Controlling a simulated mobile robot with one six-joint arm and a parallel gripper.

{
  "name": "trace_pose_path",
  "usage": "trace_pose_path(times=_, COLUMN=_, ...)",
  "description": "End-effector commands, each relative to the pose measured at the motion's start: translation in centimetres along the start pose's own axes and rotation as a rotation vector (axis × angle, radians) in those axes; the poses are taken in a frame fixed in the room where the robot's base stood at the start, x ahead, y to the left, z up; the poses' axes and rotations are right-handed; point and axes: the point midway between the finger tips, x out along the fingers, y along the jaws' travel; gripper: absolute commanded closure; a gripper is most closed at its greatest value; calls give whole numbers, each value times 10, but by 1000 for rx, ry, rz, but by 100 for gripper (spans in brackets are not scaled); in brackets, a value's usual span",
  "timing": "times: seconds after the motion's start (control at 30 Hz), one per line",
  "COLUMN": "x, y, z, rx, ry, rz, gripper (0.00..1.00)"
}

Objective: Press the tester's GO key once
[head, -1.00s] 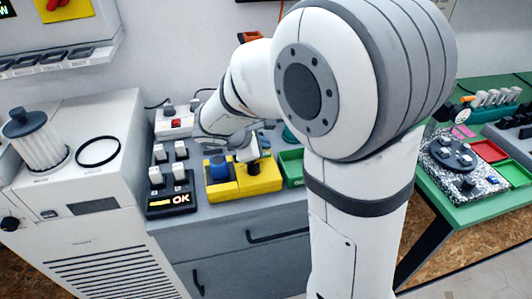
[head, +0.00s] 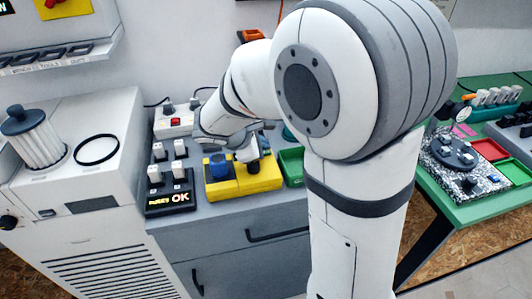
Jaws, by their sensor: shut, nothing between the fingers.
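A yellow block (head: 230,188) stands on the grey cabinet top, with a blue cylinder (head: 218,166) on its left part. My gripper (head: 254,165) is shut and empty, pointing down over the block's right part. Whether its dark tips touch the block cannot be told. White upright pieces stand in rows behind the display. A GO label is not legible, and my wrist hides part of the area behind the block.
A green tray (head: 292,168) sits right of the block, partly behind my arm. A white box with a red button (head: 175,122) is behind. A white machine (head: 120,155) with a filter (head: 36,140) stands left. A green table (head: 470,212) is at right.

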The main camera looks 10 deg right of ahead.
Motion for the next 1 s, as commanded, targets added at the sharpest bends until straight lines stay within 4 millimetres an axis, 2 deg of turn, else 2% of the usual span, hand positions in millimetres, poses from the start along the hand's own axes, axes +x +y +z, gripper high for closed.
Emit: trace_pose_path(times=1.0, x=6, y=-4, z=-4, rx=0, ry=0, rz=0, gripper=100)
